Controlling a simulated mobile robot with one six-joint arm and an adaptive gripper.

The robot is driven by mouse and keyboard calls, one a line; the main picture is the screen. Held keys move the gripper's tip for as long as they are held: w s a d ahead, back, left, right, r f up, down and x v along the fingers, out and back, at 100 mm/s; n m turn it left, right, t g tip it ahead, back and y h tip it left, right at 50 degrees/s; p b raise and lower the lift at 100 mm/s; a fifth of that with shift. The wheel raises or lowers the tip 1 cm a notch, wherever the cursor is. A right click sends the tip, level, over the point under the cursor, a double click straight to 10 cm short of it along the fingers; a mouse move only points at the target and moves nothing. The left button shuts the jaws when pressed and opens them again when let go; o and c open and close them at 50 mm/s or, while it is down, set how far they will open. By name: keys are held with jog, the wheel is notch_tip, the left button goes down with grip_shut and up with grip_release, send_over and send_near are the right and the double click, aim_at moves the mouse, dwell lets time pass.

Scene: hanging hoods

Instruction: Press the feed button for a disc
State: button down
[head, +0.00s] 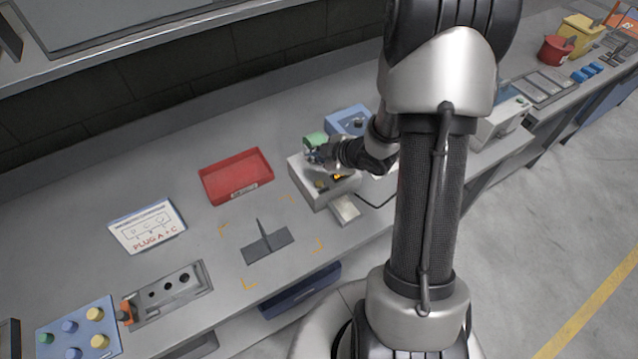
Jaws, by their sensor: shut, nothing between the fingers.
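A pale box-shaped device (315,195) stands on the bench near the middle of the head view. It has a small orange-yellow spot (338,177) and dark details on its top, and a pale chute-like plate (345,209) at its front. My gripper (317,156) is shut and empty, low over the back part of the device's top. A green part (314,139) shows right beside the fingers. My gripper and wrist hide part of the device's top, so I cannot make out the feed button or whether the fingers touch it. No disc can be made out.
A red tray (236,177) lies left of the device. A dark upright peg stand (266,242) is in front, between yellow corner marks. A sign (147,226), a grey holed block (170,292) and a blue peg board (78,330) lie further left. A blue box (347,119) stands behind.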

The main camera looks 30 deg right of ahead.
aim_at(317, 185)
notch_tip(317, 185, down, 8)
jog(key=b, duration=0.6)
jog(key=shift+b, duration=0.35)
jog(key=shift+f, duration=0.1)
dwell(0.7)
jog(key=shift+f+b, duration=0.4)
jog(key=shift+f+b, duration=0.35)
dwell(0.5)
jog(key=shift+r, duration=0.15)
jog(key=shift+r+p, duration=0.65)
jog(key=shift+p, duration=0.05)
jog(key=shift+r, duration=0.1)
jog(key=shift+r+p, duration=2.15)
jog(key=shift+r, duration=0.25)
jog(key=shift+r, duration=0.1)
